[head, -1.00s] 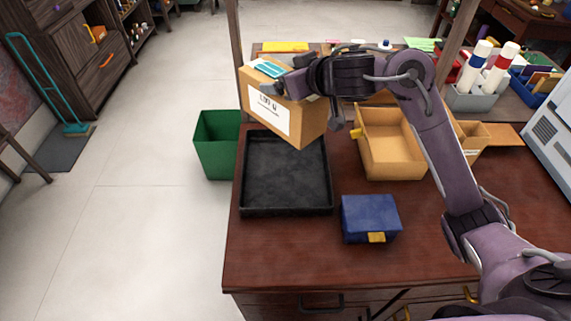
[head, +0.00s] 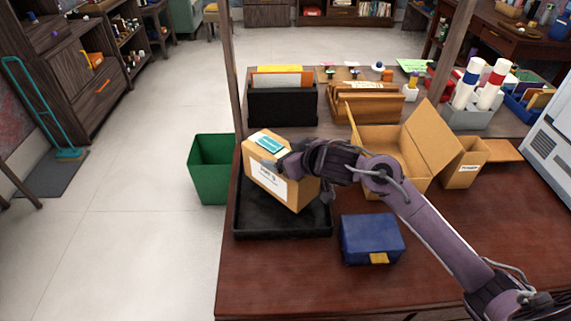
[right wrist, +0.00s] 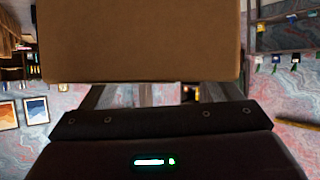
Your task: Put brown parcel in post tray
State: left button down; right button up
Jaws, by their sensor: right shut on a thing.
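The brown parcel (head: 262,182) has a white label on its side and a teal sticker on top. My right gripper (head: 285,165) is shut on it and holds it tilted over the black post tray (head: 285,230). The parcel covers the back of the tray, and I cannot tell whether its lower corner touches the tray floor. In the right wrist view the parcel (right wrist: 140,40) fills the upper middle, between the fingers. My left gripper is not in view.
A blue box (head: 370,240) sits right of the tray. An open cardboard box (head: 400,150) stands behind it. A black file holder (head: 282,105) is at the back. A green bin (head: 212,170) stands on the floor left of the desk. The desk front is clear.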

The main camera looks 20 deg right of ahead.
jog(key=shift+f, duration=1.4)
jog(key=shift+f, duration=0.15)
jog(key=o, duration=1.9)
jog(key=v, duration=1.2)
jog(key=shift+p, duration=0.35)
jog(key=shift+s, duration=0.15)
